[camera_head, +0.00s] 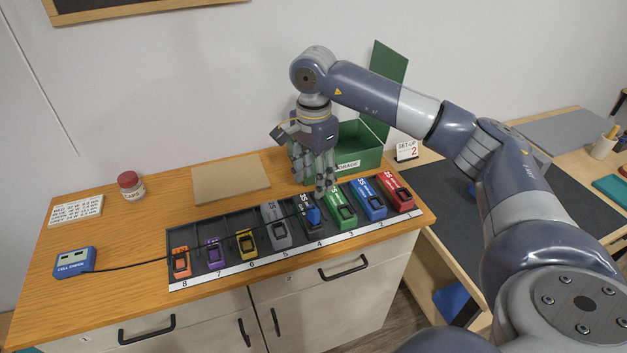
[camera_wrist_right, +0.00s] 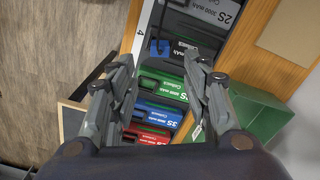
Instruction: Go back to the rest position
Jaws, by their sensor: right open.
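My right gripper (camera_head: 322,188) is open and points down over the battery rack (camera_head: 205,232), near slot 4. In the right wrist view its two fingers (camera_wrist_right: 160,75) are spread apart with nothing held between them. Below it, a black battery (camera_head: 308,217) in slot 4 has a blue plug (camera_head: 313,215) at its top, where a black cable from the blue cell checker (camera_head: 75,262) ends. A green battery (camera_head: 339,207) is beside it in slot 3; it also shows between the fingers in the wrist view (camera_wrist_right: 163,84). My left gripper is not in view.
Other batteries fill the rack, from orange (camera_head: 180,263) to red (camera_head: 395,191). A green storage box (camera_head: 360,157) with its lid up stands behind the gripper. A cardboard-coloured board (camera_head: 230,180) and a red-capped jar (camera_head: 131,186) are at the left.

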